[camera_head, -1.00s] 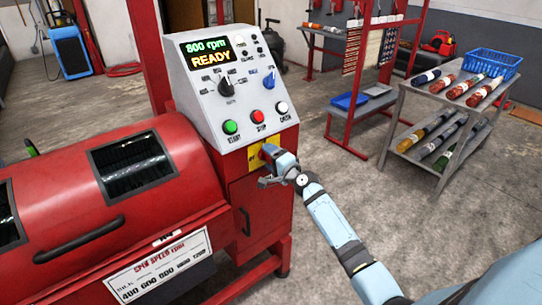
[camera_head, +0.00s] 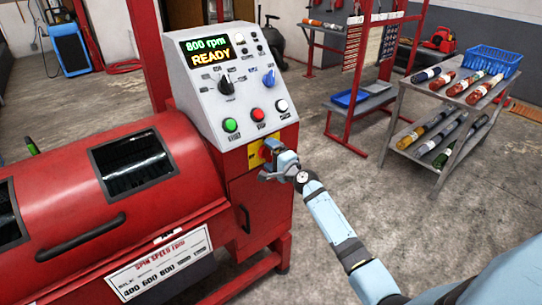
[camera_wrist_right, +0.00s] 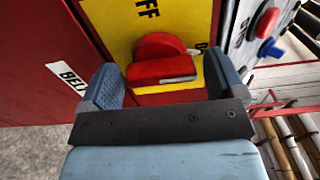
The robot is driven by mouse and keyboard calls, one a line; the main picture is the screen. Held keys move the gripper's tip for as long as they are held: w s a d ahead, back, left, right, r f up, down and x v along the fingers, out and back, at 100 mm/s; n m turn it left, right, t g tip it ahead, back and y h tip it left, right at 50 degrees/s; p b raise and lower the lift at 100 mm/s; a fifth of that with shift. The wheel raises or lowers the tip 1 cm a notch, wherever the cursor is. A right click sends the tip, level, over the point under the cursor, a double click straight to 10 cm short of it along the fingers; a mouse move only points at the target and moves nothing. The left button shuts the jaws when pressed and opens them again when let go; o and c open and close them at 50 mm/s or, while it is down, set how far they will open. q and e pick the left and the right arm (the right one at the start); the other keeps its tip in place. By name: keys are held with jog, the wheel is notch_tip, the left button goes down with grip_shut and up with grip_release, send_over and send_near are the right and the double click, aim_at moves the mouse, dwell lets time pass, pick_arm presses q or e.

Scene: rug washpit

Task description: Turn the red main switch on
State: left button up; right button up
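The red main switch (camera_wrist_right: 160,60) is a rotary knob with a raised grip on a yellow plate (camera_wrist_right: 190,15) marked "OFF" at its top. In the head view, the yellow plate (camera_head: 254,157) is on the front of the red machine, below the sloped control panel, and my right gripper largely hides the knob. My right gripper (camera_head: 268,160) is right in front of the switch. In the right wrist view its two fingers (camera_wrist_right: 163,85) are apart, one on each side of the knob, with gaps visible. My left gripper is not in view.
The grey control panel (camera_head: 208,103) has a lit "READY" display, knobs and green, red and white buttons close above my gripper. The red drum (camera_head: 60,215) is at left. A grey shelf cart (camera_head: 408,92) with rolled rugs stands at right. Floor between is clear.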

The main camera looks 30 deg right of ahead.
jog(key=s, duration=0.9)
jog(key=s+d, duration=0.1)
jog(key=s, duration=0.3)
jog(key=shift+s, duration=0.35)
